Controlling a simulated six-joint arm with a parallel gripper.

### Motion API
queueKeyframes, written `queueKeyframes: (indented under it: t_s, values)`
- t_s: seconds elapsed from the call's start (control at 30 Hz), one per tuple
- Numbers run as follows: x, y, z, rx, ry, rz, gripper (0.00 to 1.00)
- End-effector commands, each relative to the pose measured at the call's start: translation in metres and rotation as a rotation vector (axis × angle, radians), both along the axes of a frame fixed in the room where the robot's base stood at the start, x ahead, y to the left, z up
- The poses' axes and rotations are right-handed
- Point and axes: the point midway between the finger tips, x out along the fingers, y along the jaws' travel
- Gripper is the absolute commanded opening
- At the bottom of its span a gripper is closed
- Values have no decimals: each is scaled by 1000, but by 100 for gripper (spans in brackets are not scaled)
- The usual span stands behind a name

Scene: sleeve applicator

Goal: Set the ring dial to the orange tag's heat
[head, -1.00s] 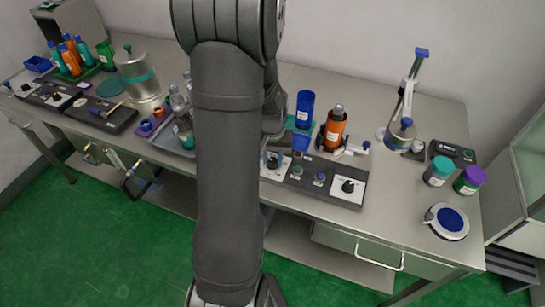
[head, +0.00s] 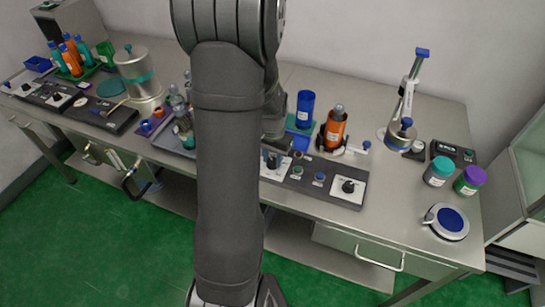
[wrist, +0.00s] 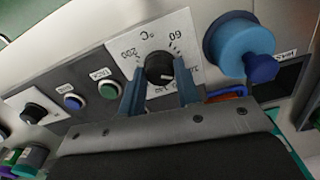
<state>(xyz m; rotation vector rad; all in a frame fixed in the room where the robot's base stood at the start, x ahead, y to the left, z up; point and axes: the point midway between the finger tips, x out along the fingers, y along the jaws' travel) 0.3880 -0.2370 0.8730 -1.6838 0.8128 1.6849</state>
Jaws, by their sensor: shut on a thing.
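The ring dial is a black knob (wrist: 159,67) on a white plate (wrist: 183,33) marked °C, with 60 and 200 readable and other numbers partly hidden. An orange bottle (head: 334,126) with a white label stands behind the panel. I cannot make out an orange tag or its text.
The dark panel (head: 311,188) also carries a green button (wrist: 109,90), a blue button (wrist: 73,102) and a second black knob (wrist: 34,112). A large blue knob-shaped part (wrist: 238,45) stands close right of the dial.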

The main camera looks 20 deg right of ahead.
Motion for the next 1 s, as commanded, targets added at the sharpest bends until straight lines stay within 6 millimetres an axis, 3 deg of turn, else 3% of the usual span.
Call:
queueKeyframes:
  t_s: [0.13, 0.17, 0.27, 0.67, 0.87, 1.0]
  values:
    - [1, 0, 1, -1, -2, 1, 7]
    - [1, 0, 1, -1, -2, 1, 34]
    - [1, 0, 1, -1, -2, 1, 52]
    - [1, -1, 7, -2, -3, 1, 52]
    - [1, -1, 40, -3, -5, 1, 52]
    - [1, -1, 73, -4, -7, 1, 52]
